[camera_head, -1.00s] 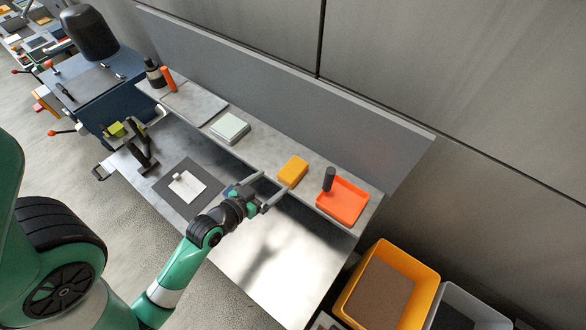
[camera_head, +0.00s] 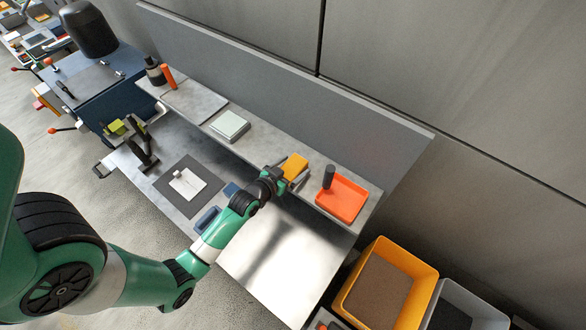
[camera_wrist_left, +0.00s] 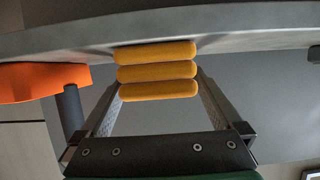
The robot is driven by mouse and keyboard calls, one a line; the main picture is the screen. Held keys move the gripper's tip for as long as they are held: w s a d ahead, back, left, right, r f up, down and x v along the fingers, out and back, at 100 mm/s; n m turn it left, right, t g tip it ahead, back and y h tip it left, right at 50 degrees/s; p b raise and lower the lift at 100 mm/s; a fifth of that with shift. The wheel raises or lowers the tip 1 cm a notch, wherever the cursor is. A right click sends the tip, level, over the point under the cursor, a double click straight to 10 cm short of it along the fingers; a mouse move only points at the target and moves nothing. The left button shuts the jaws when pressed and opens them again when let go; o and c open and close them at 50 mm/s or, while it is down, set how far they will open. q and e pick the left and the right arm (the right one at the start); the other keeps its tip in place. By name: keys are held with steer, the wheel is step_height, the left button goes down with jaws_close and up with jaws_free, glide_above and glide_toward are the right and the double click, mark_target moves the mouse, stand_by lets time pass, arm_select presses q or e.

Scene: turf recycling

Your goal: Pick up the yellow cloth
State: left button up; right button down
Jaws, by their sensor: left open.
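The yellow cloth (camera_head: 296,162) is a folded stack on the grey raised shelf at the back of the bench, left of the orange tray. It also shows in the left wrist view (camera_wrist_left: 157,72) as several rounded yellow layers. My left gripper (camera_head: 292,172) is open at the near side of the cloth. In the left wrist view its two fingers (camera_wrist_left: 158,88) lie to either side of the cloth, with gaps still visible near the finger bases. Whether the fingertips touch it I cannot tell. My right gripper is not in view.
The orange tray (camera_head: 342,203) with a dark cylinder (camera_head: 328,177) stands just right of the cloth. A pale folded stack (camera_head: 230,125) lies further left on the shelf. The grey back panel (camera_head: 270,85) rises behind. Blue pieces (camera_head: 207,219) lie on the lower bench.

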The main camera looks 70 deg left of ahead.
arm_select(q)
steer(key=c, duration=1.3)
steer(key=shift+o, duration=0.2)
steer(key=shift+r, duration=0.1)
